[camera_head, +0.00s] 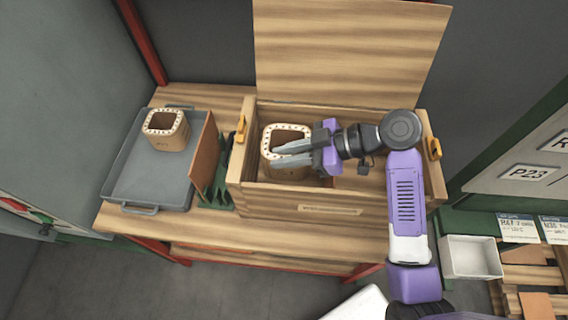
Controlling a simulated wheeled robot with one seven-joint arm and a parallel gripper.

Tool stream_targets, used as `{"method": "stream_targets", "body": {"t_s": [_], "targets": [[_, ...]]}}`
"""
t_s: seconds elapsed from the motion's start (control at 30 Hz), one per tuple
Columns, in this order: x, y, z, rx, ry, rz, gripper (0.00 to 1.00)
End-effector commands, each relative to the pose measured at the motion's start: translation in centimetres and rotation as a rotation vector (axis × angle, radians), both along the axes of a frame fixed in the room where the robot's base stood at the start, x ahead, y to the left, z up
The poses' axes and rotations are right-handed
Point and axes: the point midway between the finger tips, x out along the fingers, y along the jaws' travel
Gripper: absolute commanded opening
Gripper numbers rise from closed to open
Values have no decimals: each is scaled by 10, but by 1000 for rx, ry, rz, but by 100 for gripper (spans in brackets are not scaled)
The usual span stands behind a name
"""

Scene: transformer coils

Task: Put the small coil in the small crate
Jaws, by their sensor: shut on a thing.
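A tan, square-sided coil (286,171) with a pale, dotted rim and a hollow middle is within the walls of the open wooden crate (330,211). My gripper (278,156) reaches in from the right, with its grey fingers over this coil's rim and opening, and is shut on it. The coil looks upright; its lower part is partly hidden by the crate's front wall, and I cannot tell whether it touches the floor. A second, similar coil (172,139) stands upright on the grey tray (125,182) at the left and looks somewhat smaller in the picture.
The crate's lid (345,50) stands open at the back. A brown board (201,143) and a green rack (217,190) stand between tray and crate. A white bin (471,258) is at the lower right. The wooden table (120,222) has a narrow clear front edge.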

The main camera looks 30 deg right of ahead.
Motion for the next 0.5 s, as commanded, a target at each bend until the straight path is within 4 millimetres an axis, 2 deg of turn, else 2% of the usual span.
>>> {"method": "stream_targets", "body": {"t_s": [0.17,0.4,0.5], "targets": [[0,0,-11,1,-2,0,0],[0,0,-42,2,-1,0,0],[0,0,-46,-1,-4,1,0]]}}
